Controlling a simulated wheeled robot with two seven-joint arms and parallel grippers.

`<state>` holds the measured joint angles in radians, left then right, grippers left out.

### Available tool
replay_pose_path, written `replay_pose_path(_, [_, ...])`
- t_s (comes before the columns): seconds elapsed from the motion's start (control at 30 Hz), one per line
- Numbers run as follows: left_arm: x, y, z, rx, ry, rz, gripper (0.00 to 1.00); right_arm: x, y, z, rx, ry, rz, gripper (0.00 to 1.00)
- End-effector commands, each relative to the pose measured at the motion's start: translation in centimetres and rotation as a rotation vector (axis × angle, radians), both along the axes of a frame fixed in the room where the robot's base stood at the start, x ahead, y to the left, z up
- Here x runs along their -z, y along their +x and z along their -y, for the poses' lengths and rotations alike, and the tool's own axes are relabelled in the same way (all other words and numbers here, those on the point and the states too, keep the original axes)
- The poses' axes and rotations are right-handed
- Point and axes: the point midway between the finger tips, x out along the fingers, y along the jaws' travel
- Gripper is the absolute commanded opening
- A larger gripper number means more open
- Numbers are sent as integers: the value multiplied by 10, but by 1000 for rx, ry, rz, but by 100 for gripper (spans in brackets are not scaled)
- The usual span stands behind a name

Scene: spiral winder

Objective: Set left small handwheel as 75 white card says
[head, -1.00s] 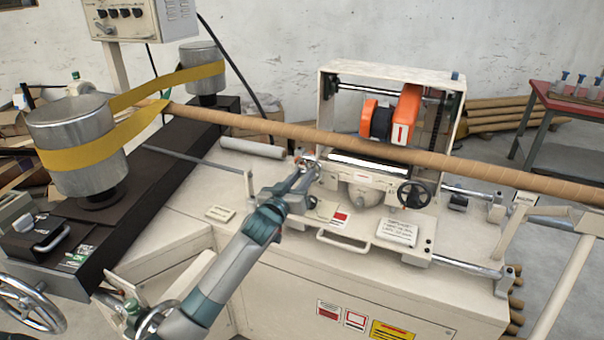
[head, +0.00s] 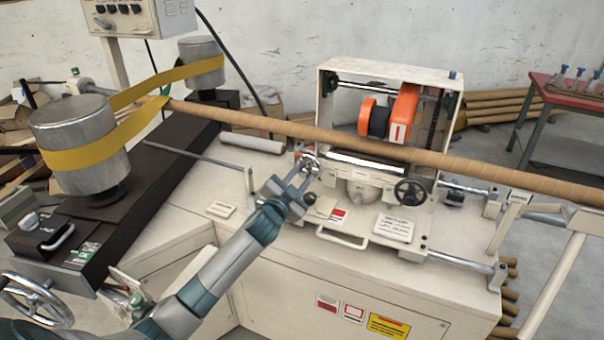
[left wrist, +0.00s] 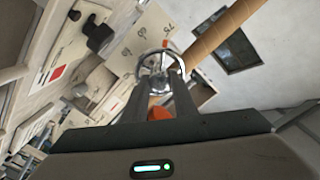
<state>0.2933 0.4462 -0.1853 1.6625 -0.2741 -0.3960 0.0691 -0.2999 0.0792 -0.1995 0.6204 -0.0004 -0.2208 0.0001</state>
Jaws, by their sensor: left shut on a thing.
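The left small handwheel (head: 308,161), a chrome ring, sits at the left end of the carriage in the head view. It also shows in the left wrist view (left wrist: 161,66), between my fingertips. My left gripper (head: 306,178) is shut on this handwheel, with the fingers partly covering it. In the left wrist view, a pale panel (left wrist: 130,42) beside the handwheel bears marks. My right gripper is not in view.
A black handwheel (head: 410,192) is on the carriage's right. A long brown tube (head: 330,138) crosses behind the gripper. A frame with an orange unit (head: 403,110) stands behind the carriage. A yellow belt (head: 140,127) loops around two drums at left.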

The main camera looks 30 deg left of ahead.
Motion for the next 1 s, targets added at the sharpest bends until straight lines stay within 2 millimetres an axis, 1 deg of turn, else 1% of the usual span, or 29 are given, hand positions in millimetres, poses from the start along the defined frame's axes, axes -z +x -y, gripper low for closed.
replay_pose_path(0.23, [-1, 0, 0, 0, 75, -2, 3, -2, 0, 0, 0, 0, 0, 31])
replay_pose_path(0.67, [-1, 0, 0, 0, 85, -3, 3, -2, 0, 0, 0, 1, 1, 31])
replay_pose_path(0.7, [-1, 0, 0, 0, 85, -3, 35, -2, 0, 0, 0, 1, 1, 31])
replay_pose_path(0.73, [-1, 0, 0, 0, 85, -3, 42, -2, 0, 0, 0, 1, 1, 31])
replay_pose_path(0.77, [-1, 0, 0, 0, 85, -3, 44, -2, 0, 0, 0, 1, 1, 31])
replay_pose_path(1.0, [0, 0, 0, 1, 84, -4, 44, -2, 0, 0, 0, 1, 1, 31])
